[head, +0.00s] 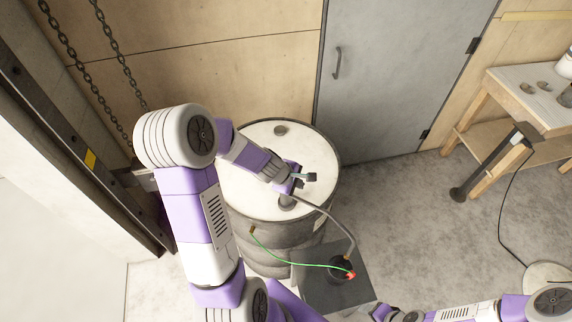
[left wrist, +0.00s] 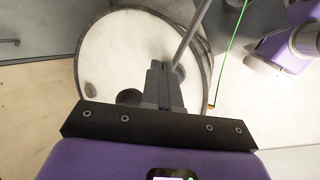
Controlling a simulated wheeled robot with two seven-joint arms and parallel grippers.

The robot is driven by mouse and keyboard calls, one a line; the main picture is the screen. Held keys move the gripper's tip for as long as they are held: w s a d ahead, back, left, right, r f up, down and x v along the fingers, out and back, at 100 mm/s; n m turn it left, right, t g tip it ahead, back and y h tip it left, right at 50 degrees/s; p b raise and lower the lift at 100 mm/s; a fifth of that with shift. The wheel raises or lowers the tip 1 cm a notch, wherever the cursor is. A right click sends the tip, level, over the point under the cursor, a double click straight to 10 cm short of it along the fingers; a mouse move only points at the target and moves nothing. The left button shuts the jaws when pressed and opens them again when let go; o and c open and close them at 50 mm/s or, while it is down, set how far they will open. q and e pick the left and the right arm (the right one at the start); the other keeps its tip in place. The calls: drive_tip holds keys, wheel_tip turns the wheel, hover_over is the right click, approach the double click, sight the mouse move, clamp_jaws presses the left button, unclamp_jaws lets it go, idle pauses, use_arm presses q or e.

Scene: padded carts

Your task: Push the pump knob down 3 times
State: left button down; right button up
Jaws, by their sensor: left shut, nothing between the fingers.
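A drum (head: 240,190) with a pale round lid stands in the middle of the head view. A small grey pump body (head: 287,203) sits on its lid near the front right. A bent metal spout (head: 328,217) runs from it down to the right. My left gripper (head: 309,177) is shut and empty, over the lid right by the pump. I cannot make out the pump knob for certain; the gripper seems to cover it. In the left wrist view the shut fingers (left wrist: 157,72) point at the lid (left wrist: 115,48), and the spout (left wrist: 192,32) shows just beyond them.
A dark container (head: 342,268) stands on a grey block (head: 312,287) below the spout. A thin green cable (head: 300,263) runs to it from the drum. A round cap (head: 281,130) is at the lid's back.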

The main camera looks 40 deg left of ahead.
use_arm(q)
drive_tip(key=w+a+r+n+t, duration=0.1)
drive_tip(key=a+r+n, duration=0.2)
drive_tip(key=r, duration=0.3)
drive_tip(key=w+a+r+n+t+y, duration=0.1)
drive_tip(key=a+r+n+t, duration=0.1)
drive_tip(key=r, duration=0.4)
drive_tip(key=shift+w+a+n, duration=0.15)
drive_tip(key=shift+a+n, duration=0.35)
drive_tip(key=shift+a, duration=0.5)
drive_tip(key=shift+f, duration=0.15)
wheel_tip(320, 180, down, 7)
drive_tip(key=b, duration=0.5)
drive_tip(key=shift+f+b, duration=0.75)
drive_tip(key=shift+b, duration=0.25)
drive_tip(key=shift+f, duration=0.1)
drive_tip(key=shift+f+b, duration=0.35)
drive_tip(key=shift+b, duration=0.15)
